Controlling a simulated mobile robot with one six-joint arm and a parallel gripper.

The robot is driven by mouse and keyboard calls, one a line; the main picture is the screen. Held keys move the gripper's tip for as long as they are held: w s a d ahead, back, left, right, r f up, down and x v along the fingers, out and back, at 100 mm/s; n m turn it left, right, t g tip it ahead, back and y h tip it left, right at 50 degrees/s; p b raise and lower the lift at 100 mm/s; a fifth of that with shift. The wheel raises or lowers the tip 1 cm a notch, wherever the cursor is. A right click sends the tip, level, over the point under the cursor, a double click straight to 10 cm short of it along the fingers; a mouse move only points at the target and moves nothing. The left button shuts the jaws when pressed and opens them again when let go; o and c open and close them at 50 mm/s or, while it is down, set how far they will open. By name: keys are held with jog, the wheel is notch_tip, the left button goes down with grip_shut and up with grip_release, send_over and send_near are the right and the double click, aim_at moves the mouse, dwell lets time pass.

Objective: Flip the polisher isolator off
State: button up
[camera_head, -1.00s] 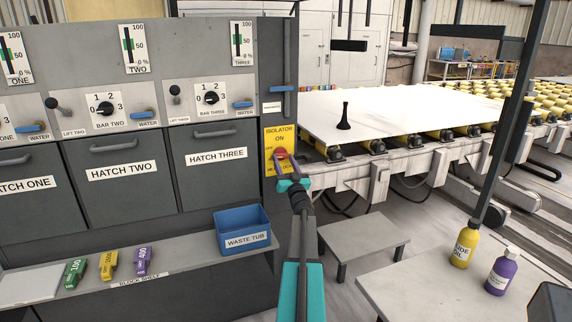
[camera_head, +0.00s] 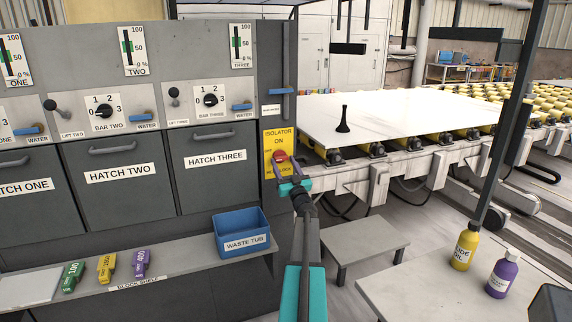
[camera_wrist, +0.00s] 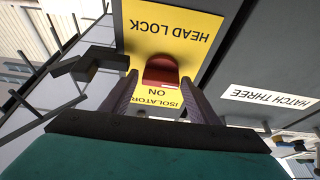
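The polisher isolator (camera_head: 269,139) is a yellow plate marked ISOLATOR, ON and HEAD LOCK, right of hatch three. Its red handle (camera_head: 280,156) is partly covered by my gripper (camera_head: 280,164) in the head view. In the wrist view the plate (camera_wrist: 190,32) appears upside down. The red handle (camera_wrist: 160,71) shows between the two spread fingers of my gripper (camera_wrist: 158,80), with small gaps on both sides. I cannot tell which mark the handle points to.
A blue waste tub (camera_head: 242,241) stands on the block shelf (camera_head: 190,268), left of my arm. A low grey table (camera_head: 365,236) is to the right. The white slab (camera_head: 410,115) lies on rollers behind. Hatch three (camera_head: 214,175) is shut beside the isolator.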

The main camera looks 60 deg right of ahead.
jog(key=b+v, duration=0.2)
jog(key=v, duration=1.2)
dwell(0.4)
jog(key=shift+w+f, duration=0.1)
dwell(0.4)
